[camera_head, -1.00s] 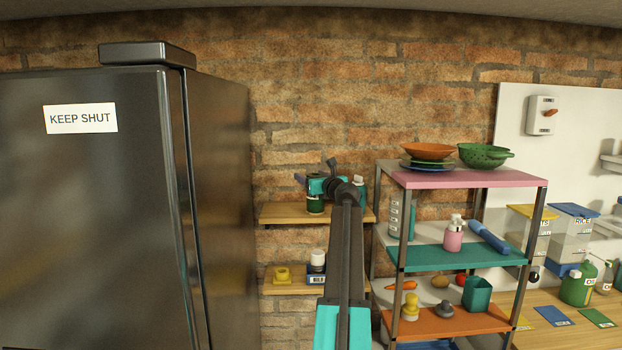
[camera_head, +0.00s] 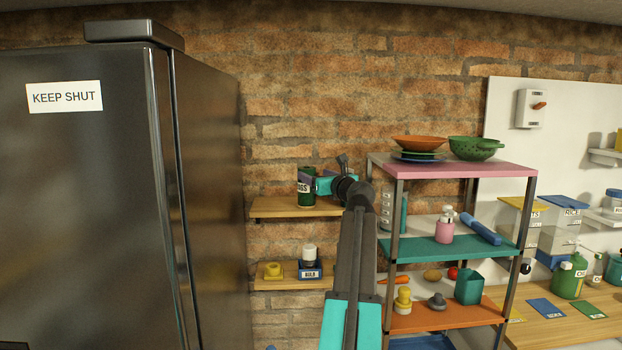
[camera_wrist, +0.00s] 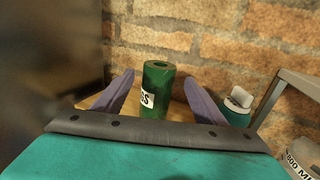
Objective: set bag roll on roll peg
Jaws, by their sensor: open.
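The bag roll is a dark green upright roll with a white label (camera_head: 305,193), standing on the upper wooden wall shelf (camera_head: 275,208). The wrist view shows the same roll (camera_wrist: 156,88) upright, with a hole in its top. My gripper (camera_head: 307,183) is open at the roll's height. In the wrist view its two purple fingers (camera_wrist: 159,78) stand apart, one on each side of the roll, with gaps visible. I cannot tell how deep the roll is between them. I cannot make out the roll peg in either view.
A green bottle with a white cap (camera_wrist: 238,108) stands right of my gripper on the shelf. The dark fridge (camera_head: 85,200) is left. A metal rack (camera_head: 460,170) is close on the right. A lower shelf (camera_head: 290,284) holds a yellow item and a blue box.

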